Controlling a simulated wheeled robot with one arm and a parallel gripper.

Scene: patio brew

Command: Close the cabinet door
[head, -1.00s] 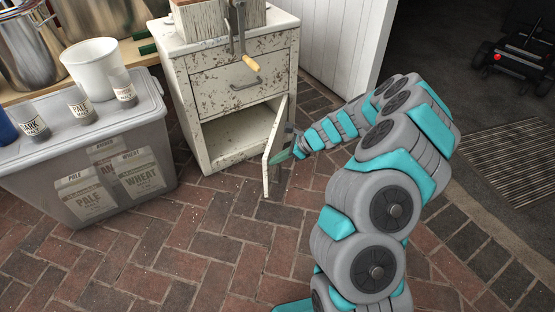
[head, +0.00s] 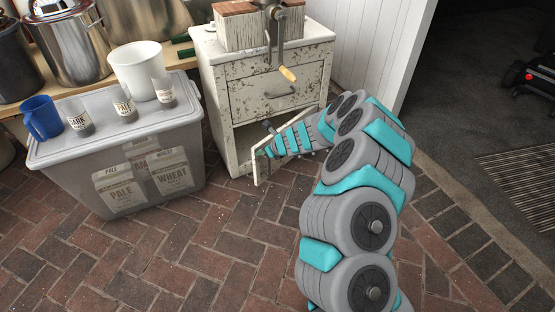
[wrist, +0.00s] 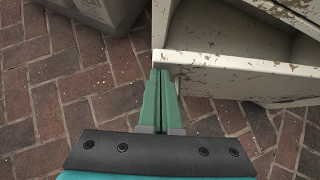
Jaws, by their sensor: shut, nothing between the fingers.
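The worn cream cabinet (head: 248,98) stands against the white wall in the head view. Its lower door (head: 257,174) is hinged on the right and stands ajar, swung outward from the lower compartment. My gripper (head: 264,152) is at the door's free edge, on its outer side, with my arm partly covering the door. In the wrist view the gripper's green fingers (wrist: 160,73) are together with nothing between them. Their tips are right by pale chipped panels of the cabinet (wrist: 230,76). I cannot tell whether they touch.
A grey lidded bin (head: 75,160) stands left of the cabinet, with a white bucket (head: 137,66), small labelled cups and a blue mug (head: 42,117) on it. A crank mill (head: 275,30) sits on the cabinet. The brick floor in front is clear.

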